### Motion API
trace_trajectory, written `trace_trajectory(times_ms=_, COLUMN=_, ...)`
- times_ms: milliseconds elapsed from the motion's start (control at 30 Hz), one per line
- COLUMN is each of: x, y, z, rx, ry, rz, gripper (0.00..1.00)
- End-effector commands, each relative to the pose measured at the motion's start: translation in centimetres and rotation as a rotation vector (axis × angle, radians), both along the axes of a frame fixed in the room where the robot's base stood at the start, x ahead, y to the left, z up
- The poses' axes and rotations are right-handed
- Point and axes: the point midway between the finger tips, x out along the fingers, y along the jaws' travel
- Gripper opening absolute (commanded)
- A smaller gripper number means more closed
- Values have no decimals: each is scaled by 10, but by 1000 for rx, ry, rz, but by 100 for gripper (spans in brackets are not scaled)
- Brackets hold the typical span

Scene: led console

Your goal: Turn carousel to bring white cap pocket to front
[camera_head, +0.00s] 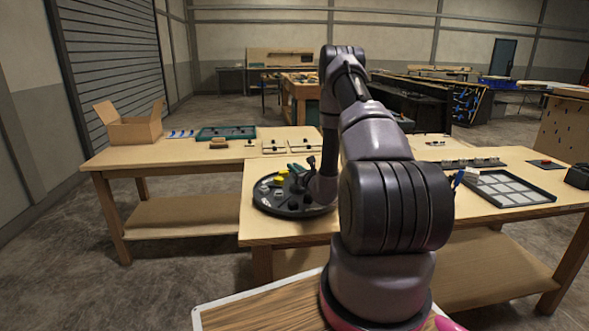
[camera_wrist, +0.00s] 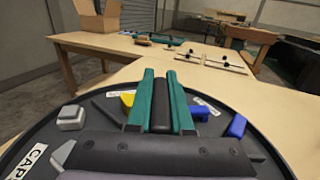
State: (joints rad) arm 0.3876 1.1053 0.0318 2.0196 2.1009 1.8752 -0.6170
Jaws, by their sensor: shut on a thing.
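The carousel (camera_head: 268,205) is a round black tray with a raised rim, set on the near wooden table. It also fills the lower part of the wrist view (camera_wrist: 268,157). A label reading "CAPS" (camera_wrist: 32,160) is at its left. Its pockets hold light grey pieces (camera_wrist: 71,118), a yellow piece (camera_wrist: 128,98) and a blue piece (camera_wrist: 237,126). My gripper (camera_wrist: 161,90) has green fingers, shut on a dark upright post (camera_wrist: 161,112) over the carousel. I cannot pick out the white cap pocket for certain. My arm hides the carousel's right side in the head view.
A framed grey tray (camera_head: 510,188) and a row of small fixtures (camera_head: 472,163) are on the same table to the right. The far left table bears an open cardboard box (camera_head: 130,128) and a green tray (camera_head: 226,133). The table left of the carousel is narrow.

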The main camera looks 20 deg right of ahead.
Motion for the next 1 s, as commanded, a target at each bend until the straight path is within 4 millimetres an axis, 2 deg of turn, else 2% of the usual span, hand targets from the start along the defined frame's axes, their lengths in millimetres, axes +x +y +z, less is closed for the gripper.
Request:
trace_trajectory(times_ms=567, x=-2, y=0, z=-3, rx=0, ry=7, rz=7, gripper=0)
trace_trajectory(times_ms=1000, x=-3, y=3, z=-4, rx=-1, ry=9, rz=141, gripper=0)
